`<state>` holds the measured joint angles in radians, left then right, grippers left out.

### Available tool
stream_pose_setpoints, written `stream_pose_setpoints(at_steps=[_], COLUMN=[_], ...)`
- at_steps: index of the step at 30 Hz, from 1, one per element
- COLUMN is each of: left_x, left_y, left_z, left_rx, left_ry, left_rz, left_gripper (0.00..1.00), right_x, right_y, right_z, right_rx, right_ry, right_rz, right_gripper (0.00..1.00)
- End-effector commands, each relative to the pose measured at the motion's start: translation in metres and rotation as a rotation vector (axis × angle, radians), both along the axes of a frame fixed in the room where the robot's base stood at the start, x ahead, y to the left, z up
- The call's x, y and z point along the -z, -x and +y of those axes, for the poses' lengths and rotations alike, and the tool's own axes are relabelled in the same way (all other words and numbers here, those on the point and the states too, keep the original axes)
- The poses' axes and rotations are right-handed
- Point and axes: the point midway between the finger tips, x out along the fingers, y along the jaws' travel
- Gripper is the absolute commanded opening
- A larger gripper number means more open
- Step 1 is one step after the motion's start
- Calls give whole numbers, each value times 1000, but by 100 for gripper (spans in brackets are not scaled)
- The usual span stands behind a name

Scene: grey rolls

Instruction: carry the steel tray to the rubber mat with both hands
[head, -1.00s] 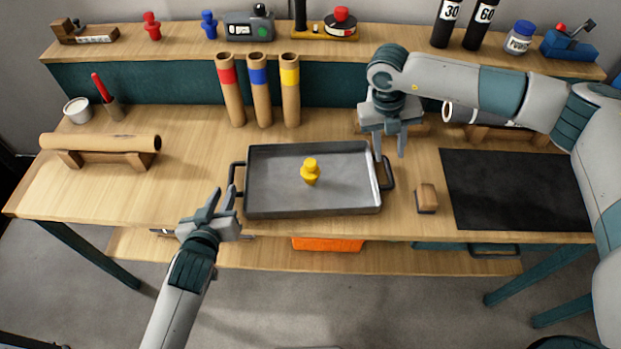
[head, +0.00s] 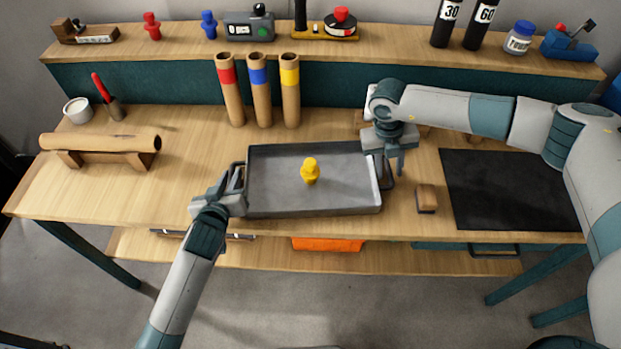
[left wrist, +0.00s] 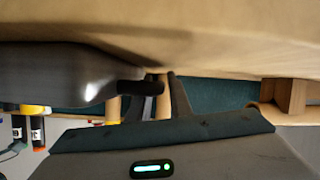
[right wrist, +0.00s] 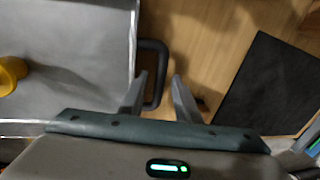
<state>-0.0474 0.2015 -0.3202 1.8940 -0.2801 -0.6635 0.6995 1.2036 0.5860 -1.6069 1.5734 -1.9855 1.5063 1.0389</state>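The grey steel tray (head: 275,195) lies flat on the bench, with a yellow peg-like piece (head: 310,171) standing in it. The black rubber mat (head: 510,190) lies to its right. My left gripper (head: 233,182) is at the tray's left handle; in the left wrist view the dark handle (left wrist: 140,87) reaches between its fingers, which look apart. My right gripper (head: 392,162) points down at the right handle; in the right wrist view its open fingers (right wrist: 160,90) stand either side of the handle (right wrist: 157,62). The tray also shows in the right wrist view (right wrist: 80,60).
A small wooden block (head: 427,198) lies between tray and mat. Three cardboard tubes (head: 260,95) stand behind the tray. A brown roll (head: 100,142) rests on a wooden cradle at the left. A raised shelf (head: 180,42) with several items runs along the back.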

Motion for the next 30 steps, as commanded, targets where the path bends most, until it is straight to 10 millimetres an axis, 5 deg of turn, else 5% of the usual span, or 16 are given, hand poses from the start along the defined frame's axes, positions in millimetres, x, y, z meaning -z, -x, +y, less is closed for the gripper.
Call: stream_pose_setpoints(at_steps=[1, 3, 17, 30], left_x=[0, 0, -4, -32], left_y=[0, 0, 0, 0], left_z=[0, 0, 0, 0], left_rx=[0, 0, 0, 0], left_ry=[0, 0, 0, 0], left_rz=[0, 0, -2, -2], left_gripper=[5, 0, 0, 0], right_x=[0, 0, -3, -32], right_y=[0, 0, 0, 0], right_z=[0, 0, 0, 0], right_rx=[0, 0, 0, 1], right_ry=[0, 0, 0, 1], right_rz=[0, 0, 0, 0], right_gripper=[16, 0, 0, 0])
